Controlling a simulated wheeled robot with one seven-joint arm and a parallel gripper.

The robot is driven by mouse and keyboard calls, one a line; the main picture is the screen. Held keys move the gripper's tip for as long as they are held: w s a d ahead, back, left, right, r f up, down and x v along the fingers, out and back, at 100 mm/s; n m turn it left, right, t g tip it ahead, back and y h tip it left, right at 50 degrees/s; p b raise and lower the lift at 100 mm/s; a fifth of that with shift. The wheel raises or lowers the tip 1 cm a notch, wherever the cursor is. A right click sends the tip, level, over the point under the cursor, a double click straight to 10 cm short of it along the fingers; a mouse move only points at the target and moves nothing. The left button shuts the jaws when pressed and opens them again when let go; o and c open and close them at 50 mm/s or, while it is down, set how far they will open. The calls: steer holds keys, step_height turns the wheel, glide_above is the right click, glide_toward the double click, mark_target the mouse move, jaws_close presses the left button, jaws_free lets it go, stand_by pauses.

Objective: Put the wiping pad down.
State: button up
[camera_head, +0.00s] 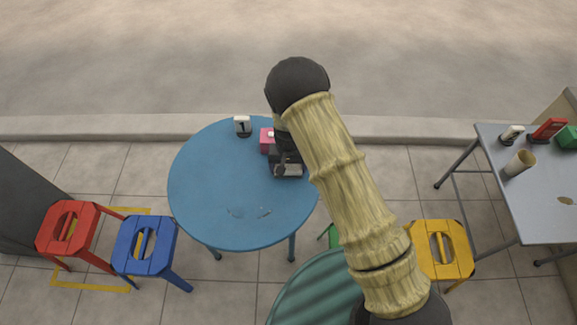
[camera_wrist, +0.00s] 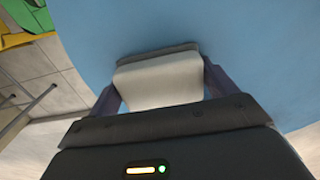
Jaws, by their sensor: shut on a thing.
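The wiping pad (camera_wrist: 158,82), white with a dark grey edge, is between the two fingers of my gripper (camera_wrist: 160,92) in the wrist view. The gripper is shut on it. In the head view my gripper (camera_head: 287,162) is over the right part of the round blue table (camera_head: 215,190), and the pale pad (camera_head: 288,171) shows just below it. I cannot tell whether the pad touches the tabletop. Two small dark smudges (camera_head: 235,212) lie on the front part of the table.
The table's left and middle are clear. Red (camera_head: 67,228), blue (camera_head: 145,245) and yellow (camera_head: 441,249) stools stand around. A grey table (camera_head: 545,205) is at right.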

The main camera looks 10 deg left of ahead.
steer(key=shift+f, duration=0.25)
steer(key=o, duration=0.9)
steer(key=shift+s+f, duration=0.1)
steer(key=shift+d, duration=0.2)
steer(key=shift+d+f, duration=0.1)
steer(key=r, duration=0.4)
steer(key=r+p, duration=0.1)
steer(key=r, duration=0.3)
steer(key=r+p, duration=0.1)
steer(key=r, duration=0.4)
steer(key=shift+a, duration=0.3)
steer(key=shift+d+r, duration=0.1)
